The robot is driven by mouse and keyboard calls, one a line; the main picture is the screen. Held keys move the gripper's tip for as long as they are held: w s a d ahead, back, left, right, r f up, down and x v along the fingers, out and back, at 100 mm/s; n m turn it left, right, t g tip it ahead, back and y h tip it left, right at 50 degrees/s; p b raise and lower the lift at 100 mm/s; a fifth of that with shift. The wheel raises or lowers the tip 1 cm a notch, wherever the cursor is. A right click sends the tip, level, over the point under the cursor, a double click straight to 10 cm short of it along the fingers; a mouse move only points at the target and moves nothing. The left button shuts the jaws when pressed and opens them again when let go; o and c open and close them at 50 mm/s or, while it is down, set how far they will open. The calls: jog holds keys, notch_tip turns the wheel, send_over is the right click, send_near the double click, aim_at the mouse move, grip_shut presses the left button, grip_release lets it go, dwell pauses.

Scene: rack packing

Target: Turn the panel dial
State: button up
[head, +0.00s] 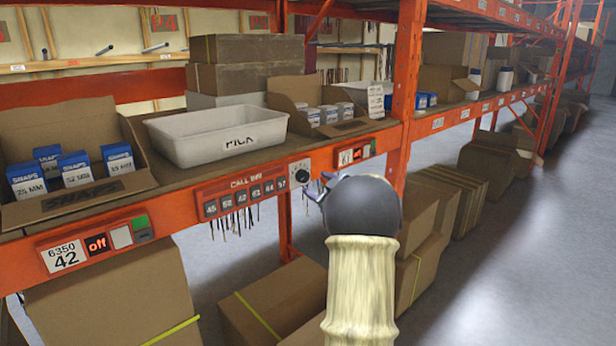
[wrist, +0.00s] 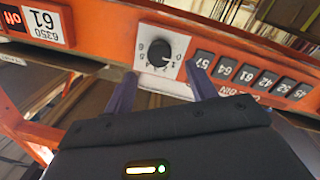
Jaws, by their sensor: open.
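The panel dial (head: 302,174) is a black round knob on a small white plate, set in the orange shelf beam. In the wrist view the dial (wrist: 155,50) shows upside down, with marks around it on the plate. My gripper (head: 318,186) is just in front of the beam at the dial's right. In the wrist view my gripper (wrist: 160,78) is open, its two purple-grey fingers apart, one on each side below the dial. Nothing is between the fingers, and the knob appears to stand beyond their tips. I cannot tell whether a finger touches the plate.
A red call panel (head: 240,196) with several numbered buttons sits left of the dial, close to one finger. Boxes (head: 275,300) fill the space below.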

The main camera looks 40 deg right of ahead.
aim_at(305, 177)
jog(key=w+p, duration=0.1)
jog(key=w, duration=0.4)
jog(key=shift+w, duration=0.15)
jog(key=c, duration=1)
